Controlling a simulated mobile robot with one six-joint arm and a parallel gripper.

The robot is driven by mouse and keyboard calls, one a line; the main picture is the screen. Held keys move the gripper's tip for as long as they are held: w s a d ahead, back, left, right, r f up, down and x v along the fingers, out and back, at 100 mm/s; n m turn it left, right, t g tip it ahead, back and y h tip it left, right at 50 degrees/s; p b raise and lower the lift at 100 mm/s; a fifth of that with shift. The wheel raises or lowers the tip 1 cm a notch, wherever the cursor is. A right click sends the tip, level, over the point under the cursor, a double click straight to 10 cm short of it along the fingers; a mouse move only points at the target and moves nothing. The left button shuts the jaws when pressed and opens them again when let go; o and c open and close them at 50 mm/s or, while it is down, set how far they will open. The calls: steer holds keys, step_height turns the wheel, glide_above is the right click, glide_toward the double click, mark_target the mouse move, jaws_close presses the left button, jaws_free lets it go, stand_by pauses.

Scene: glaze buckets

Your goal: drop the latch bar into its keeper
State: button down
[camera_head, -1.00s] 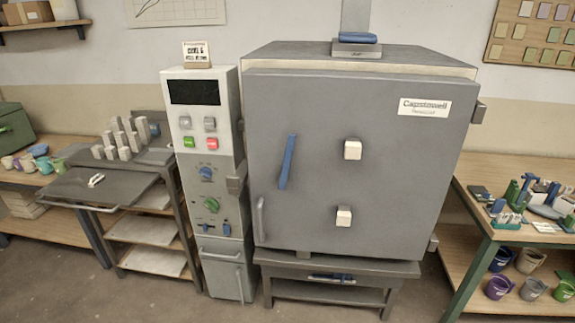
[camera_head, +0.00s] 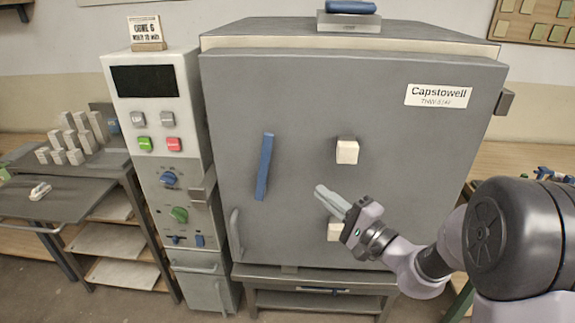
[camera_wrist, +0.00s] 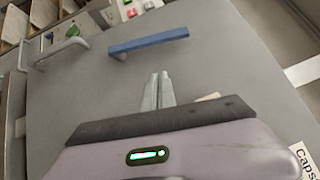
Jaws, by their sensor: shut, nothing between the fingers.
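The latch bar (camera_head: 264,167) is a blue bar on the grey kiln door, standing nearly upright with a slight tilt. It also shows in the wrist view (camera_wrist: 148,43), beyond my fingertips. The keeper is likely the grey bracket (camera_head: 201,190) on the control column, left of the door's edge; I cannot tell for sure. My gripper (camera_head: 322,192) is shut and empty, in front of the door to the right of the bar and apart from it. In the wrist view its two fingers (camera_wrist: 159,78) lie close together.
A grey handle (camera_head: 235,234) sits at the door's lower left. Two pale blocks stick out of the door, the upper one (camera_head: 347,151) clear and the lower one (camera_head: 334,231) partly behind my gripper. The control panel (camera_head: 155,118) stands left. A shelf cart (camera_head: 70,196) is farther left.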

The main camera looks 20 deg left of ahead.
steer(key=shift+s+r, duration=0.1)
steer(key=shift+s, duration=0.05)
steer(key=b, duration=0.2)
glide_toward(264, 170)
steer(key=w+a+r, duration=0.2)
steer(key=w+a, duration=0.2)
steer(key=w, duration=0.1)
steer(key=shift+s+d+r, duration=0.1)
steer(key=shift+s+r, duration=0.05)
steer(key=shift+r, duration=0.05)
